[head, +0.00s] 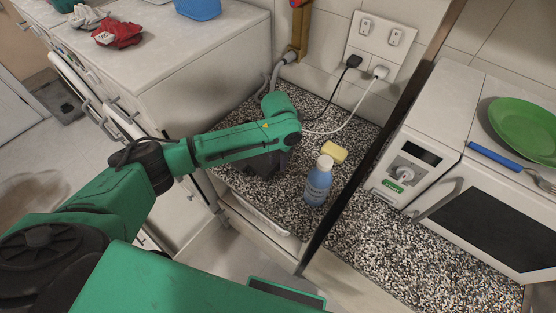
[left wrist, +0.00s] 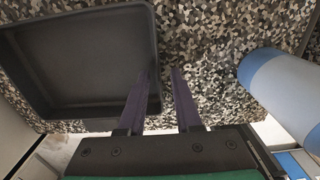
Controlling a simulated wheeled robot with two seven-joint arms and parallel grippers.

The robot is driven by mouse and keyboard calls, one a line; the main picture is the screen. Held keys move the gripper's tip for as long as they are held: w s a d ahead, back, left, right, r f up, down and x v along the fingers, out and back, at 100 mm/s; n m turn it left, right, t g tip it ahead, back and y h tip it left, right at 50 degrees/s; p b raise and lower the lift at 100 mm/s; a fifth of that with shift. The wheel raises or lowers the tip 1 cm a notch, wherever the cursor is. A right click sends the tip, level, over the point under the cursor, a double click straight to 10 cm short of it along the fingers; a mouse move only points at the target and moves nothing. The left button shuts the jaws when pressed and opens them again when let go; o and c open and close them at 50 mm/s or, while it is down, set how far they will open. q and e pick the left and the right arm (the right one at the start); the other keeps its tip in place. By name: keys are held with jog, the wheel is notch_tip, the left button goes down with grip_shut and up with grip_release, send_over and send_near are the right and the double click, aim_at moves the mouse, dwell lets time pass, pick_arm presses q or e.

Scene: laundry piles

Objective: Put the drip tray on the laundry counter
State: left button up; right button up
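The drip tray is a black, shallow, square tray (left wrist: 75,60) lying on the speckled laundry counter (left wrist: 205,30), on the left of the left wrist view. In the head view the dark tray (head: 264,168) shows only partly under my left arm. My left gripper (left wrist: 164,72) is open at the tray's right wall. One finger overlaps the tray's inside and the other is outside, with counter showing between them. In the head view the fingers are hidden by the arm. My right gripper is not in view.
A blue bottle with a white cap (head: 318,182) stands close right of the tray, and shows in the left wrist view (left wrist: 285,90). A yellow sponge (head: 334,151) lies behind it. Cables (head: 338,100) run at the back. A dark upright panel edge (head: 352,180) crosses the counter's right.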

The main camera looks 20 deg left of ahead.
pick_arm(q)
jog(key=shift+r, duration=0.1)
jog(key=shift+r, duration=0.25)
notch_tip(320, 180, up, 12)
jog(key=b, duration=0.3)
jog(key=shift+f, duration=0.2)
